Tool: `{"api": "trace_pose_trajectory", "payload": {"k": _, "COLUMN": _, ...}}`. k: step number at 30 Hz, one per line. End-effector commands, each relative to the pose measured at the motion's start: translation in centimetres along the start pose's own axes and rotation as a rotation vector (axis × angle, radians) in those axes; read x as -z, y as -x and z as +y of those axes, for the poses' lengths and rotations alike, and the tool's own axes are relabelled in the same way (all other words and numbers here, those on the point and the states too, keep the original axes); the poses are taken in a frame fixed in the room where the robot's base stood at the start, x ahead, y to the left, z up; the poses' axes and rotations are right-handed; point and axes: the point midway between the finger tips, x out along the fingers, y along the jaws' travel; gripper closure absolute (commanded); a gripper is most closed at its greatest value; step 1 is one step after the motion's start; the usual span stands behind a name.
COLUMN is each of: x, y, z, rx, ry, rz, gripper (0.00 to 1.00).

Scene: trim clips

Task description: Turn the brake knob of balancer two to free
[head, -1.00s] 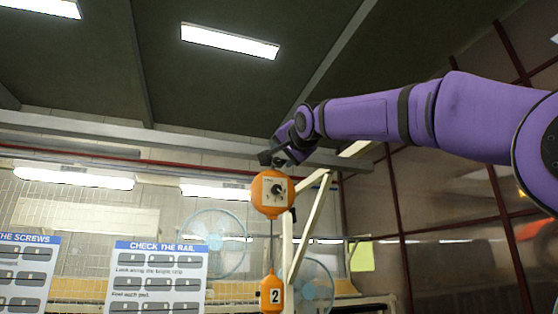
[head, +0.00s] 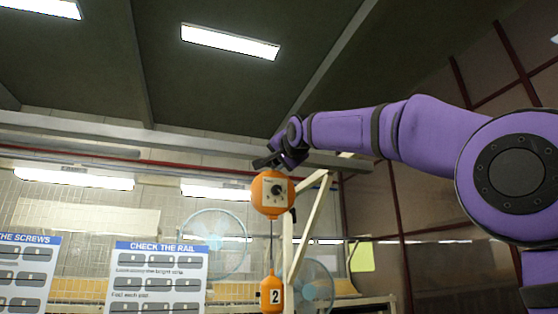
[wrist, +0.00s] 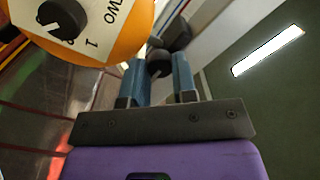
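Balancer two (head: 264,205) is an orange housing hanging beside a pale post, with a black knob (head: 278,189) on its white face plate. In the wrist view the balancer (wrist: 110,45) is at the upper left, with the word TWO and a 1 beside the black knob (wrist: 62,19). My gripper (head: 262,163) is just above the housing in the head view. In the wrist view its two blue fingers are apart, and a dark rounded part (wrist: 159,64) shows beyond and between their tips. I cannot tell whether they touch it. The knob is outside the fingers.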

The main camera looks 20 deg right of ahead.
Motion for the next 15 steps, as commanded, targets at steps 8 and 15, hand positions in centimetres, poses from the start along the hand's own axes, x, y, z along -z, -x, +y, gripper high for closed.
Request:
{"api": "trace_pose_trajectory", "payload": {"k": 8, "x": -0.02, "y": 0.00, "z": 0.02, "rx": -0.001, "ry": 0.026, "rz": -0.001, "gripper": 0.98}}
{"api": "trace_pose_trajectory", "payload": {"k": 15, "x": 0.00, "y": -0.02, "z": 0.06, "rx": -0.006, "ry": 0.145, "rz": -0.004, "gripper": 0.98}}
